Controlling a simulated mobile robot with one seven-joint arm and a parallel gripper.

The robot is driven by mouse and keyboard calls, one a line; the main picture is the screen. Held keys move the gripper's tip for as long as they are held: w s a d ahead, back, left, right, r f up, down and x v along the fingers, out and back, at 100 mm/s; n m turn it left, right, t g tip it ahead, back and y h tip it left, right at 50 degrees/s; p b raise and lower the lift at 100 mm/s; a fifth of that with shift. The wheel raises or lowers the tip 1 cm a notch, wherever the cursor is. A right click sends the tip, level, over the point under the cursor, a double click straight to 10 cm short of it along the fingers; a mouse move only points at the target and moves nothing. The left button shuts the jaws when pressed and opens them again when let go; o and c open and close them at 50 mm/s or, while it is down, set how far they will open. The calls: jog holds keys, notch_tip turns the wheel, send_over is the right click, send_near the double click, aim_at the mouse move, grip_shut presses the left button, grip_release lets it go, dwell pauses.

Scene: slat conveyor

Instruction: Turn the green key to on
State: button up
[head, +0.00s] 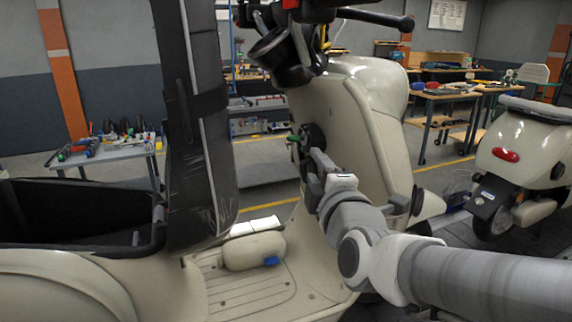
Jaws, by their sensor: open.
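The green key (294,138) sticks out to the left from a round dark lock (312,136) on the cream scooter's front shield, below the handlebar. The key is small here, and I cannot tell its turn angle or any on mark. My gripper (314,158) is just below and to the right of the key, close to the lock. It is open, and I see nothing held in it. Its fingers are seen from behind and partly overlap, so I cannot tell whether they touch the key or lock.
The scooter's handlebar (365,16) hangs above my gripper. A tall black seat (195,110) stands raised at left. A cream canister (254,250) lies on the footboard. Another scooter (520,150) stands at right; tool tables (105,153) are behind.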

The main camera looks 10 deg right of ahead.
jog(key=w+p, duration=0.2)
jog(key=p, duration=0.5)
send_near(295, 136)
jog(key=w, duration=0.9)
jog(key=shift+w+a+f, duration=0.25)
jog(key=shift+w+f, duration=0.1)
jog(key=shift+w, duration=0.05)
grip_shut()
jog(key=shift+f+b, duration=0.15)
jog(key=shift+b, duration=0.85)
